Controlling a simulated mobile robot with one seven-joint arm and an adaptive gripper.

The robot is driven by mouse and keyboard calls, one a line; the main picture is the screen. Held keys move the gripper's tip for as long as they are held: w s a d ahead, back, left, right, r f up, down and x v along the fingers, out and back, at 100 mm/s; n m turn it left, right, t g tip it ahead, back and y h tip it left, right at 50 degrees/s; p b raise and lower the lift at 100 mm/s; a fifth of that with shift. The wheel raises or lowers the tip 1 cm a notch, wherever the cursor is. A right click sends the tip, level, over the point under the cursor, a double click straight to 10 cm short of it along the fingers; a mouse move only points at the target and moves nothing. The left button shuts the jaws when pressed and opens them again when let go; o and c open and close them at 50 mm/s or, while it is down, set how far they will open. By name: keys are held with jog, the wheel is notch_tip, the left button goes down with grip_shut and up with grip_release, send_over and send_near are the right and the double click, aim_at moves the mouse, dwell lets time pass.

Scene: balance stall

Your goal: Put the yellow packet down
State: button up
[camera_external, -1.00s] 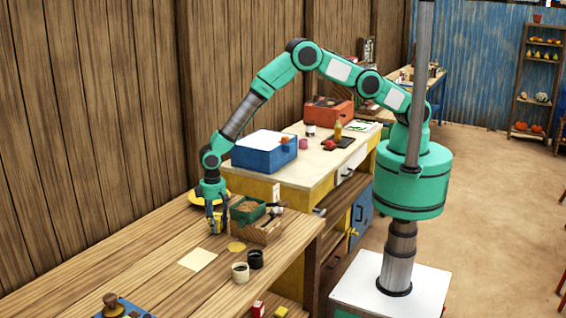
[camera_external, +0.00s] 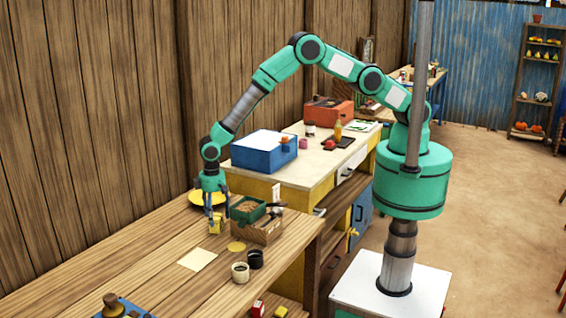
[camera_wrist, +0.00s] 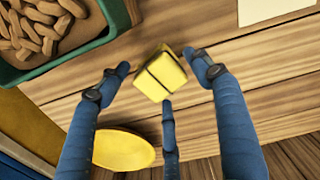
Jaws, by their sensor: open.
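The yellow packet (camera_wrist: 160,72) stands on the wooden table, with dark bands across it. In the external view the packet (camera_external: 216,224) is just below my gripper (camera_external: 213,205). My gripper (camera_wrist: 158,85) is open, its blue fingers spread around the packet with visible gaps on both sides in the wrist view. The third finger's tip is close to the packet's near edge; I cannot tell whether it touches.
A green tray of brown pieces (camera_wrist: 82,50) sits beside the packet, at a wooden crate (camera_external: 262,236). A yellow plate (camera_wrist: 125,150), a paper sheet (camera_external: 197,259) and two small cups (camera_external: 240,272) are nearby.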

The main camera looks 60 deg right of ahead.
aim_at(215, 216)
notch_tip(215, 216, up, 9)
jog(key=shift+f, duration=0.15)
dwell(0.9)
